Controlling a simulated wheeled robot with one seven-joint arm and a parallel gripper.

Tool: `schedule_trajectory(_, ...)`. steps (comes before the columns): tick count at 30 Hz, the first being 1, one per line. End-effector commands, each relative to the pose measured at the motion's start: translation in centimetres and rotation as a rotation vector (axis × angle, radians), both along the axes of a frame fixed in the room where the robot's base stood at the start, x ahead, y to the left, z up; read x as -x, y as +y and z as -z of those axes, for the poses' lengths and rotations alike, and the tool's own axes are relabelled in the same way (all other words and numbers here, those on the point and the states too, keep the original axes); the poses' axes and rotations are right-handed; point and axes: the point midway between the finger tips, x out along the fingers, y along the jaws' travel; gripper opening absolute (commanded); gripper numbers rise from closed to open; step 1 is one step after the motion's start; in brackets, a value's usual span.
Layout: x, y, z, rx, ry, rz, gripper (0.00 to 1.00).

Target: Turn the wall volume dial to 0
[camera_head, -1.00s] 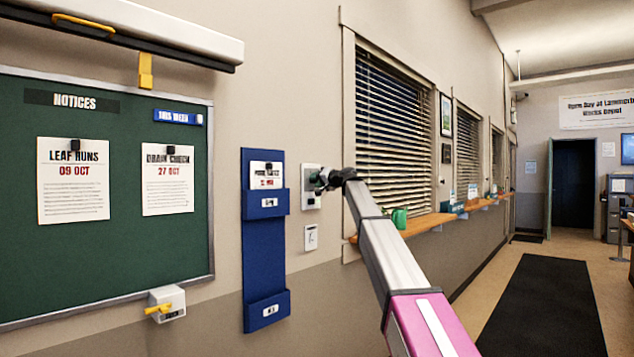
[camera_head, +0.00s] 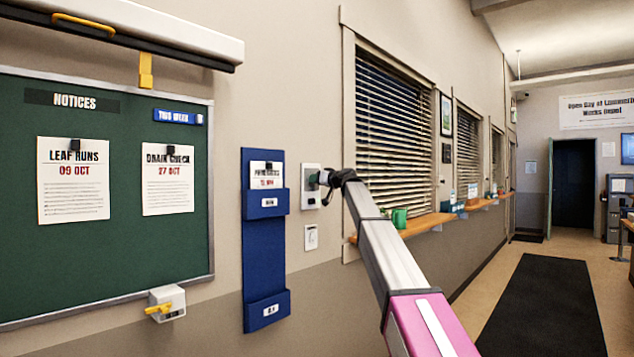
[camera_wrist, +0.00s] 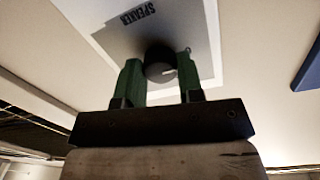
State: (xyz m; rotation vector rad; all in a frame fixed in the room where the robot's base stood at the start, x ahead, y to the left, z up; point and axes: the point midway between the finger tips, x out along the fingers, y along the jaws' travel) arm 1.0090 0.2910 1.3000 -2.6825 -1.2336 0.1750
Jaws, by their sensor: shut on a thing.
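The volume dial is a dark round knob (camera_wrist: 159,62) on a pale wall plate marked SPEAKER (camera_wrist: 105,38) in the wrist view. A light pointer mark shows on the knob's lower right edge. My gripper (camera_wrist: 160,72) has its two green fingers on either side of the knob, shut on it. In the head view the wall plate (camera_head: 310,172) is left of the window, and my gripper (camera_head: 325,178) reaches it from the right and partly covers it. The knob itself is hidden there, and I see no readable scale.
A smaller white wall plate (camera_head: 311,237) sits just below. A blue document holder (camera_head: 265,290) hangs to the left, beside the green notice board (camera_head: 100,260). A blinded window (camera_head: 392,140) and wooden ledge (camera_head: 425,224) with a green mug (camera_head: 399,218) are to the right.

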Motion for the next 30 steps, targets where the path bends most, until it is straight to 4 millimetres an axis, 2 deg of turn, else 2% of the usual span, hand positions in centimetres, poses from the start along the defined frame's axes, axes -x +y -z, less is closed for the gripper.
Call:
schedule_trajectory(12, 0.14, 0.01, 0.23, 0.009, -0.005, -0.002, 0.11)
schedule_trajectory(13, 0.15, 0.0, 0.22, 0.009, -0.005, -0.002, 0.38)
schedule_trajectory(15, 0.13, 0.0, 0.2, 0.009, -0.006, -0.002, 0.6)
schedule_trajectory(25, 0.12, -0.1, 0.08, 0.006, -0.005, 0.0, 0.6)
schedule_trajectory(30, 0.81, -0.9, 0.07, 0.005, -0.006, 0.001, 0.6)
